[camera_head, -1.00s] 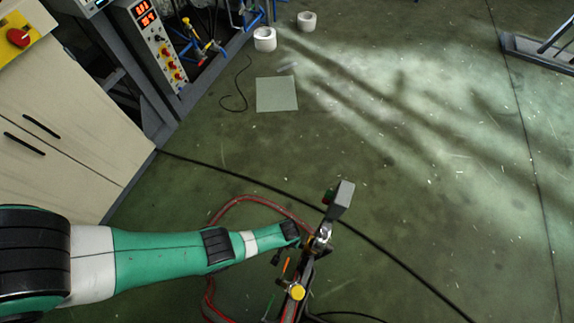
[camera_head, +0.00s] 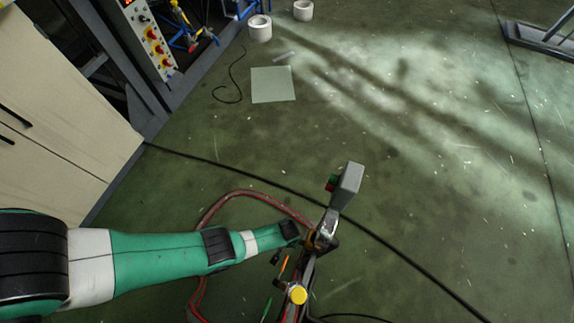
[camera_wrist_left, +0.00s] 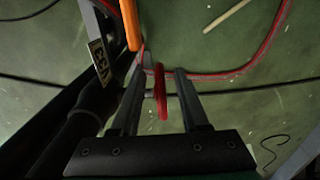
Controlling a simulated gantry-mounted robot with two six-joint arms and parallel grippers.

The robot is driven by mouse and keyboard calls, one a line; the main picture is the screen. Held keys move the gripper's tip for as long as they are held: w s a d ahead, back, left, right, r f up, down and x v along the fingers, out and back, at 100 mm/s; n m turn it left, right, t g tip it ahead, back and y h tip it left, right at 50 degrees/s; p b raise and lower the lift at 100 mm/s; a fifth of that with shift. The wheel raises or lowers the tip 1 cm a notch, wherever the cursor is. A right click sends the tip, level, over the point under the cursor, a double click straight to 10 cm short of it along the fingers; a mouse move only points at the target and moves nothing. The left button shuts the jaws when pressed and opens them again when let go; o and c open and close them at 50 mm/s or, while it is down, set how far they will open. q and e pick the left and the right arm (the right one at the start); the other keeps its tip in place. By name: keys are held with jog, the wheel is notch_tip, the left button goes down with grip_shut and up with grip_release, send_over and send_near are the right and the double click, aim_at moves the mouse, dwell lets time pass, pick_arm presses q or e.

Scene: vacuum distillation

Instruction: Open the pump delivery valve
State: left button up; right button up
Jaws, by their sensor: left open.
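My left arm reaches in from the left in the head view and ends at a cluster of fittings in the lower middle. My left gripper (camera_wrist_left: 160,73) is open in the left wrist view, with its two grey fingers on either side of a thin red handwheel (camera_wrist_left: 161,95) seen edge-on. I cannot tell whether the fingers touch it. An orange handle (camera_wrist_left: 130,24) stands just above the left finger; an orange piece (camera_head: 284,264) also shows in the head view. A yellow knob (camera_head: 298,294) sits on the fittings. My right gripper is not in view.
A grey box (camera_head: 349,186) with a green and red part rises beside the fittings. A red hose (camera_head: 215,205) and a black cable (camera_head: 395,252) run over the floor. A cream cabinet (camera_head: 55,120) and a control panel (camera_head: 150,38) stand left. The floor at right is mostly clear.

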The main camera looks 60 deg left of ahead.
pick_arm(q)
grip_shut()
dwell(0.3)
jog(key=shift+w+a+f+g+h+b, duration=0.1)
jog(key=shift+w+a+g+h+b, duration=0.15)
jog(key=shift+g+h+b, duration=0.55)
jog(key=shift+b, duration=0.55)
jog(key=shift+r+g, duration=0.3)
jog(key=shift+g, duration=0.1)
jog(key=shift+r, duration=0.1)
